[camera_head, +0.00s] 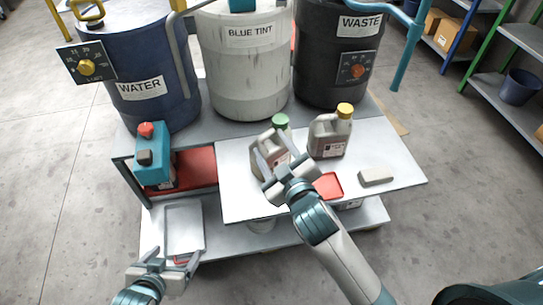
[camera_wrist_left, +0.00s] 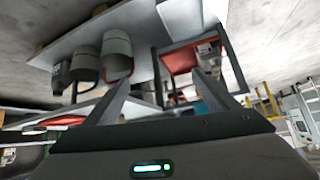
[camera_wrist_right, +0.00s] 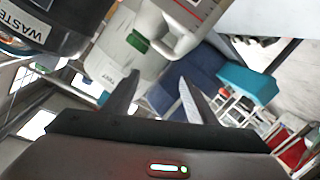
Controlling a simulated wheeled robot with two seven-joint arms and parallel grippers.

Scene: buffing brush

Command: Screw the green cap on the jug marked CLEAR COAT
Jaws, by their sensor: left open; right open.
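A grey jug (camera_head: 268,150) with a reddish label stands on the white board (camera_head: 400,170); its lettering is too small to read. The green cap (camera_head: 281,121) shows at the jug's top on the far side; I cannot tell whether it is seated on the neck. In the right wrist view the cap (camera_wrist_right: 137,44) appears beside the jug (camera_wrist_right: 187,22). My right gripper (camera_head: 278,165) is open in front of the jug, partly hiding it. Contact with the jug cannot be told. My left gripper (camera_head: 172,264) is open and empty, near the front left tray.
A yellow-capped jug (camera_head: 329,135) stands to the right. A pale block (camera_head: 376,177) and a red tray (camera_head: 328,186) lie on the board. A teal container (camera_head: 153,160) stands left. WATER (camera_head: 150,55), BLUE TINT (camera_head: 246,75) and WASTE (camera_head: 335,70) drums line the back.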

